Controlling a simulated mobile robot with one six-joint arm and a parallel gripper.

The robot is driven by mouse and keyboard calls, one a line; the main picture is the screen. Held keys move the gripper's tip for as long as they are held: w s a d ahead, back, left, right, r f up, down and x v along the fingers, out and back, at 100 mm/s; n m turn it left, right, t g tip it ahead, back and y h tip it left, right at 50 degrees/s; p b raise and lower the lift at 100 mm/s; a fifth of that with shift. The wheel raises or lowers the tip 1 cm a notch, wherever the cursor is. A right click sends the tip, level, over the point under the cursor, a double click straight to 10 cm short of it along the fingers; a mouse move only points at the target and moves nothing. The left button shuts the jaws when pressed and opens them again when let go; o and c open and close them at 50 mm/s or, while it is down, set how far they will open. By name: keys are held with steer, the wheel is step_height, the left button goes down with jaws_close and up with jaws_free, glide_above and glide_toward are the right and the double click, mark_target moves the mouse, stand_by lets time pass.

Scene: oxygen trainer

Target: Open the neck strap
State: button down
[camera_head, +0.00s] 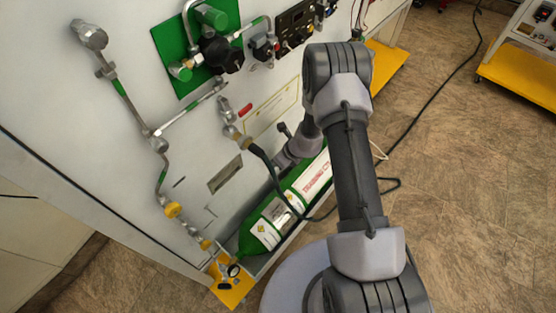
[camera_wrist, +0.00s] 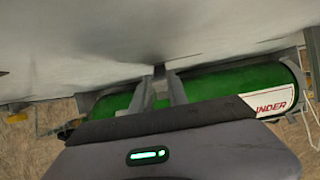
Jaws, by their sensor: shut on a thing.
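A green gas cylinder (camera_head: 265,232) with white labels lies along the foot of the white panel in the head view. It also shows in the wrist view (camera_wrist: 215,84), running across behind my gripper. In the wrist view my gripper (camera_wrist: 160,77) reaches to the cylinder's upper side, by the panel. Its fingers are close together around a small grey piece (camera_wrist: 159,71), which seems to be the neck strap. Whether the strap is open or fastened cannot be told. In the head view my arm hides the fingertips and the strap.
A dark hose (camera_head: 271,170) hangs from a fitting on the white panel (camera_head: 60,110) and passes over the cylinder. Pipes and a green valve plate (camera_head: 180,45) are on the panel. A yellow-based cart (camera_head: 520,85) stands at the far right. The brown floor (camera_head: 480,200) at right is mostly clear.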

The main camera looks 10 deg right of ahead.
steer(key=c, duration=1.3)
jaws_free()
steer(key=p+v, duration=0.4)
steer(key=v, duration=1.3)
steer(key=shift+s+d+r, duration=0.1)
steer(key=shift+s+r, duration=0.05)
